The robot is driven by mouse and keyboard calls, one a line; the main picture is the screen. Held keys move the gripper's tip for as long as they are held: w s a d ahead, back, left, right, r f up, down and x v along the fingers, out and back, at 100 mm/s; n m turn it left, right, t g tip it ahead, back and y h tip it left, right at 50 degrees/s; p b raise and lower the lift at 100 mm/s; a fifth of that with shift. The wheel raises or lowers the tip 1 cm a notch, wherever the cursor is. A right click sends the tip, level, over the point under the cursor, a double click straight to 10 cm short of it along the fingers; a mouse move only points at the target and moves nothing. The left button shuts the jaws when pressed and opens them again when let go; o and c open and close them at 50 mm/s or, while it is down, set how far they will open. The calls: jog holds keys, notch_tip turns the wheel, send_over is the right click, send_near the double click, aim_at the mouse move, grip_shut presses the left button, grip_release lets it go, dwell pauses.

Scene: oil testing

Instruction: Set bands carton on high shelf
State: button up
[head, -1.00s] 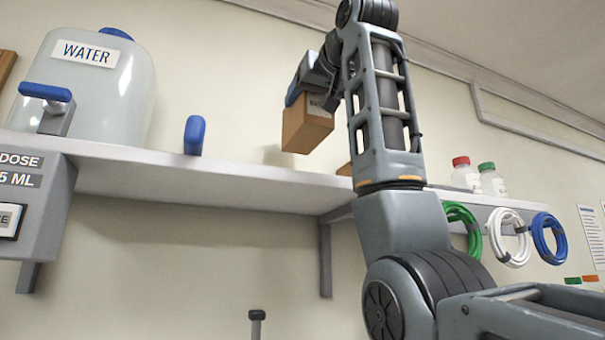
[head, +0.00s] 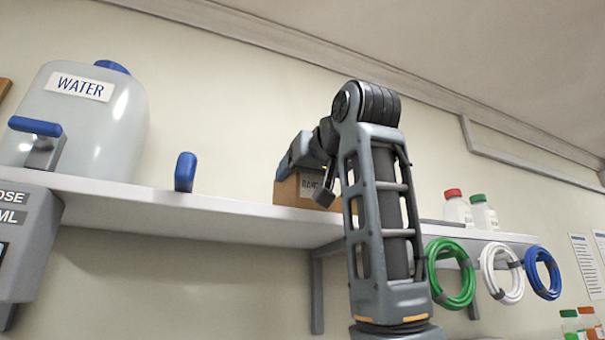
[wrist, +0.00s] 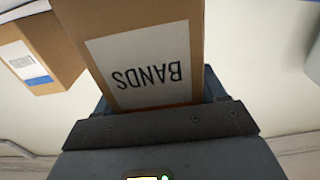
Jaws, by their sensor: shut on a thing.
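The bands carton (head: 287,190) is a brown cardboard box, seen at the high shelf (head: 230,210) in the head view, its lower edge at the level of the shelf's front edge. I cannot tell whether it rests on the shelf or hangs just above. In the wrist view its white label reads BANDS upside down (wrist: 145,62). My gripper (head: 300,165) is shut on the carton; its dark body also shows below the carton in the wrist view (wrist: 160,125). My arm hides the carton's right side in the head view.
Another brown carton (wrist: 62,35) with a white and blue label stands beside it in the wrist view. A water jug (head: 110,125) and a blue handle (head: 185,172) are to the left. Two capped bottles (head: 470,212) and hose coils (head: 500,272) are to the right.

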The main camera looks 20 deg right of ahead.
jog(key=shift+f, duration=0.1)
jog(key=o, duration=1.1)
jog(key=s+b, duration=0.4)
jog(key=s, duration=0.8)
